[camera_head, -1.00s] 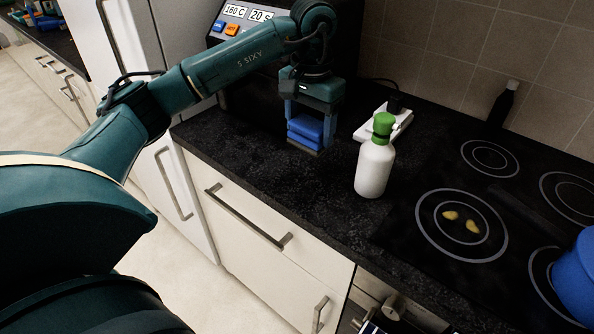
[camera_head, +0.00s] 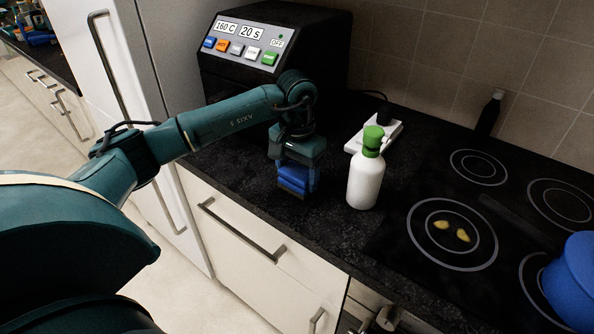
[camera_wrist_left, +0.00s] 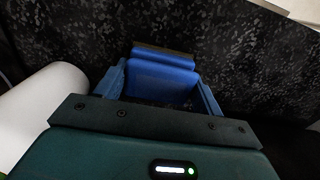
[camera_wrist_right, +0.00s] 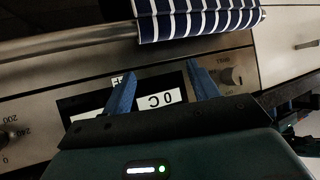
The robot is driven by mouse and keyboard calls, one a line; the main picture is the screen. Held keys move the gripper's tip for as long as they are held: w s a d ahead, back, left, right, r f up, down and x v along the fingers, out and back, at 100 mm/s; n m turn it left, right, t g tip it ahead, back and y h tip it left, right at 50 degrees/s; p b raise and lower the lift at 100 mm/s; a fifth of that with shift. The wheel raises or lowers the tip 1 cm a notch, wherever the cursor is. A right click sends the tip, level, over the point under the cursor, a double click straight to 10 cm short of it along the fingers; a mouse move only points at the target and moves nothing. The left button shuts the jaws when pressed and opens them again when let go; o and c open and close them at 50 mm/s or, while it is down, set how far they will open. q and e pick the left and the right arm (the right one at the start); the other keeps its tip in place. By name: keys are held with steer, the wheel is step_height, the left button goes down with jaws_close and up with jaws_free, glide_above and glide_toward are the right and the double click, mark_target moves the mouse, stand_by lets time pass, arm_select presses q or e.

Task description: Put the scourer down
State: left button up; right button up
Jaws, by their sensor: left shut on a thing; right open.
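The scourer (camera_head: 292,181) is a blue block with a darker strip along one side. My left gripper (camera_head: 297,177) is shut on it, pointing down at the black worktop (camera_head: 238,185), left of the white bottle. In the left wrist view the scourer (camera_wrist_left: 163,75) sits between the two blue fingers, with the speckled worktop behind it. I cannot tell whether the scourer touches the worktop. My right gripper (camera_wrist_right: 160,88) is open and empty in front of the oven's control panel (camera_wrist_right: 75,103); it is not seen in the head view.
A white bottle with a green cap (camera_head: 366,178) stands close right of the scourer. Behind are a white device (camera_head: 380,132) and a black machine with buttons (camera_head: 265,50). A hob (camera_head: 450,232) with two yellowish pieces lies right. A striped towel (camera_wrist_right: 195,18) hangs on the oven handle.

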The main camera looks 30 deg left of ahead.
mark_target(297, 170)
steer(key=shift+f, duration=0.1)
arm_select(q)
steer(key=shift+f, duration=0.15)
steer(key=o, duration=1.1)
arm_select(e)
steer(key=shift+r, duration=0.25)
arm_select(q)
steer(key=shift+r, duration=0.45)
step_height(297, 170, up, 12)
steer(key=shift+f+b, duration=0.25)
steer(key=shift+b, duration=0.45)
arm_select(e)
steer(key=shift+a+f, duration=0.25)
